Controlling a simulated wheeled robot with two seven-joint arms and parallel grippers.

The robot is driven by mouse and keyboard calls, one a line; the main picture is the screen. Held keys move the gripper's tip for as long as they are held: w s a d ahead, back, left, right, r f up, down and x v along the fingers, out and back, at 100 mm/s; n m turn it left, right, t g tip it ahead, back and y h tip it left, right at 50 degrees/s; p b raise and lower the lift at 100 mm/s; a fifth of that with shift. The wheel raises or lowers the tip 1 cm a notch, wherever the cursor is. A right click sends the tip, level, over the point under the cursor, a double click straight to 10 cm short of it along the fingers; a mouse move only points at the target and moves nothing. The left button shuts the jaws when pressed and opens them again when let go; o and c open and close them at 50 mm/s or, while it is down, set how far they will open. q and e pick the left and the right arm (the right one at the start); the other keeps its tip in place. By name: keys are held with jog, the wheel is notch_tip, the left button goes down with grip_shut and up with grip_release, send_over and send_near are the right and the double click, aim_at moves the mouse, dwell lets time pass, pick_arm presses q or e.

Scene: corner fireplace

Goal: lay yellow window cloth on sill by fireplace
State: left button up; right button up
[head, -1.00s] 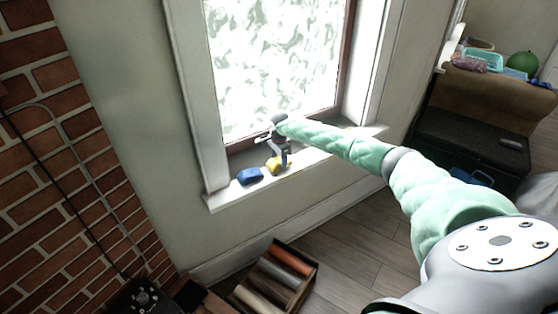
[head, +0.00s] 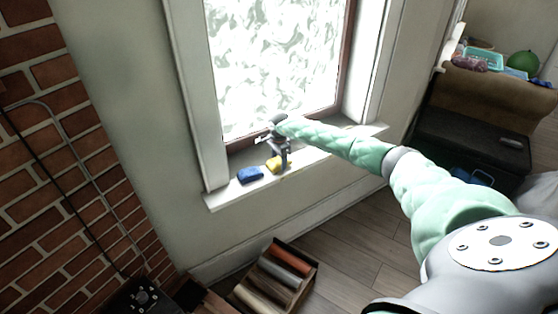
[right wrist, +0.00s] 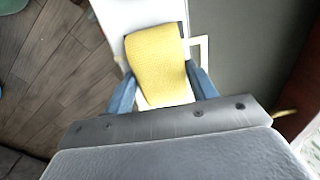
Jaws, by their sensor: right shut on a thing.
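The yellow cloth (head: 273,164) is at the white window sill (head: 222,199), beside a blue folded thing. My right gripper (head: 283,163) reaches over the sill from the right and is shut on the cloth. In the right wrist view the cloth (right wrist: 158,58) sits between the two blue-grey fingers (right wrist: 163,90), with white sill around its far end. I cannot tell whether the cloth touches the sill or hangs just above it. My left gripper is not in view.
The blue folded thing (head: 250,174) lies on the sill left of the cloth. The window pane and frame (head: 175,70) rise behind. A brick fireplace wall (head: 50,150) is at left. A wooden box of rolls (head: 312,273) stands on the floor below. The sill's left end is bare.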

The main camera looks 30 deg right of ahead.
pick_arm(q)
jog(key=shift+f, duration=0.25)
pick_arm(e)
jog(key=shift+f, duration=0.25)
jog(key=o, duration=1)
jog(key=shift+c, duration=0.2)
pick_arm(q)
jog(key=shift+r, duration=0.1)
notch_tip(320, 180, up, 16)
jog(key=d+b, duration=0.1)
jog(key=b, duration=0.1)
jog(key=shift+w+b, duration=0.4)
pick_arm(e)
notch_tip(320, 180, up, 8)
jog(key=shift+f, duration=0.1)
